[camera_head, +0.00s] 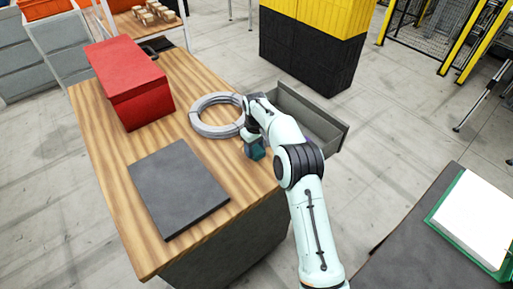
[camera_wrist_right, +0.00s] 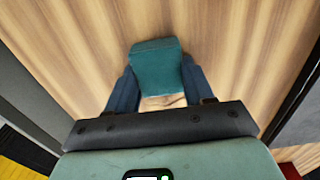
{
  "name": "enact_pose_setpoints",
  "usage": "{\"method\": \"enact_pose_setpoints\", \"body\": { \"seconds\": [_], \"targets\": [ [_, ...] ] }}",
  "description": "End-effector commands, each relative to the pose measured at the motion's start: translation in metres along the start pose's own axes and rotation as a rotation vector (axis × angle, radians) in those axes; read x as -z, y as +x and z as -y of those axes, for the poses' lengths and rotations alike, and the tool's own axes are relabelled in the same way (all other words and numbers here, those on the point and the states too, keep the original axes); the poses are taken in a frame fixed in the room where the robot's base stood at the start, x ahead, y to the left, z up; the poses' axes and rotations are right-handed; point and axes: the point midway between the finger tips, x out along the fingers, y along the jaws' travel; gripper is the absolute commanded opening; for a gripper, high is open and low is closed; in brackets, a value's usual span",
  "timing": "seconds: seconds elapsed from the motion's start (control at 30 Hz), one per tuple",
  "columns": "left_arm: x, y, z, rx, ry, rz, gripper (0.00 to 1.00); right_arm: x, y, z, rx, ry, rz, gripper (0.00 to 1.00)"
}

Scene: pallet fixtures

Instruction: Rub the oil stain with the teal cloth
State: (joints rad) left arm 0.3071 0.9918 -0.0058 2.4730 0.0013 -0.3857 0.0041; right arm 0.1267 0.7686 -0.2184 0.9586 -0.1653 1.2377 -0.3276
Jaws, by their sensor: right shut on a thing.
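The teal cloth (camera_wrist_right: 157,66) is a folded block between the two blue fingers of my right gripper (camera_wrist_right: 156,80) in the wrist view. The fingers are shut on it, with wood grain behind. In the head view my right gripper (camera_head: 252,139) is low over the right edge area of the wooden table (camera_head: 108,173). The teal cloth shows as a small dark patch (camera_head: 256,152) under it; whether it touches the table I cannot tell. I make out no clear oil stain in either view. My left gripper is not in view.
A grey wire coil (camera_head: 198,124) lies just left of my right gripper. A dark flat plate (camera_head: 177,187) lies at the front of the table, and a red toolbox (camera_head: 128,82) at the back left. An open grey drawer (camera_head: 317,125) juts out at the right.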

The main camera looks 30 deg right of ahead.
Motion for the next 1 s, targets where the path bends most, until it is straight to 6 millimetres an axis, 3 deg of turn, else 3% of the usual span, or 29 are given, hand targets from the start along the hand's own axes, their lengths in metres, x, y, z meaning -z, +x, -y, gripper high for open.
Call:
{"method": "enact_pose_setpoints", "body": {
  "seconds": [0.37,0.6,1.0],
  "targets": [
    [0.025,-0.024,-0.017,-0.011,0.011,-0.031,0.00,0.021,-0.002,0.001,0.002,-0.001,0.000,0.28],
    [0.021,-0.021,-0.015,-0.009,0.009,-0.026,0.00,0.036,0.001,0.001,0.000,0.000,0.003,0.28],
    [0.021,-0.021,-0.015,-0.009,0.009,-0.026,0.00,0.038,-0.004,0.000,0.000,0.000,0.000,0.28]
  ]
}}
